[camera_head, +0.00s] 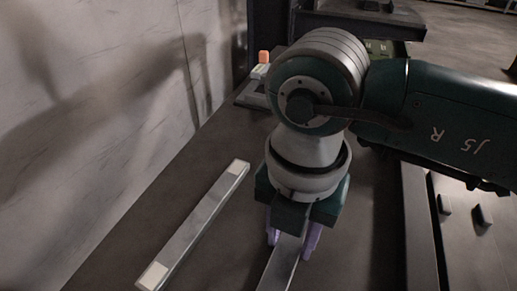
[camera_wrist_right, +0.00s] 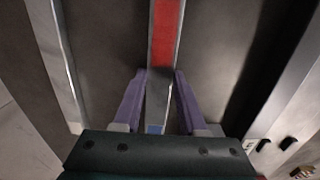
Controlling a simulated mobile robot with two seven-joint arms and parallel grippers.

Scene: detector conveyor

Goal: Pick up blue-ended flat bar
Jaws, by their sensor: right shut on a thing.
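My right gripper (camera_head: 292,240) points down with its purple fingers on either side of a grey flat bar (camera_head: 280,268). In the right wrist view its fingertips (camera_wrist_right: 161,74) are shut on this bar, which runs between them. There the bar shows a red stretch (camera_wrist_right: 165,35) ahead of the fingers and a small blue patch (camera_wrist_right: 155,129) near the gripper body. In the head view the gripper hides the far part of the bar, and the near part leaves the frame. I cannot tell if it is lifted. My left gripper is not in view.
A second flat bar (camera_head: 195,225) with pale ends lies on the dark surface (camera_head: 125,235) to the left; it also shows in the right wrist view (camera_wrist_right: 55,60). A marbled wall (camera_head: 85,110) bounds the left. A metal rail (camera_head: 419,225) runs along the right. A small orange-topped item (camera_head: 263,57) stands behind.

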